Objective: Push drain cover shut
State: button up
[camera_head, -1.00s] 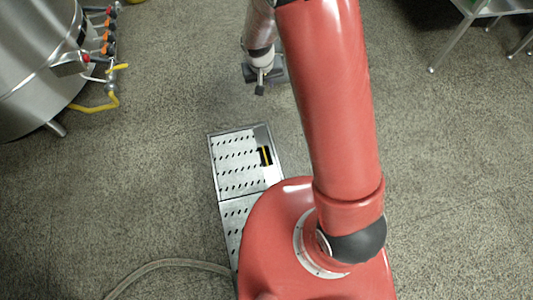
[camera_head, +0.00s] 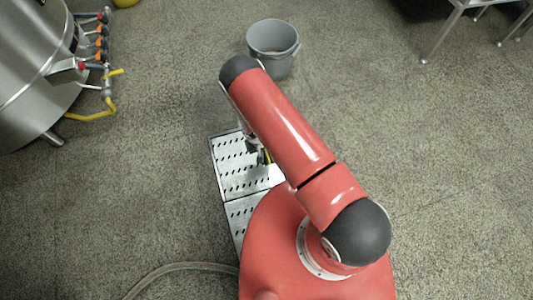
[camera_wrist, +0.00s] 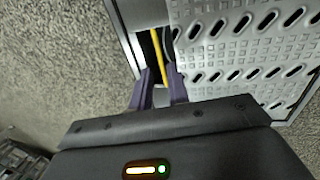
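The drain cover (camera_head: 237,168) is a pale perforated metal plate set in a metal-edged floor drain. In the wrist view the cover (camera_wrist: 245,50) fills the upper right. A narrow dark gap with a yellow strip (camera_wrist: 157,55) shows along its left edge, beside a plain metal piece (camera_wrist: 143,14). My gripper (camera_wrist: 159,78) points down at this gap. Its two dark purple fingers stand a little apart with nothing seen between them. Whether the tips touch the cover I cannot tell. In the head view my gripper (camera_head: 252,147) is mostly hidden behind my arm.
A grey bucket (camera_head: 272,38) stands on the floor beyond my arm. A steel tank (camera_head: 32,70) with valves and a yellow hose stands at left. A table leg (camera_head: 441,36) is at upper right. A hose (camera_head: 180,267) lies at lower left. The floor around is mostly clear.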

jog(key=shift+w+d+f, duration=0.1)
jog(key=shift+d+f, duration=0.15)
jog(key=shift+f, duration=0.85)
jog(key=shift+w+d+f, duration=0.1)
jog(key=shift+d+f, duration=0.1)
jog(key=shift+f, duration=0.9)
jog(key=shift+c, duration=0.5)
grip_shut()
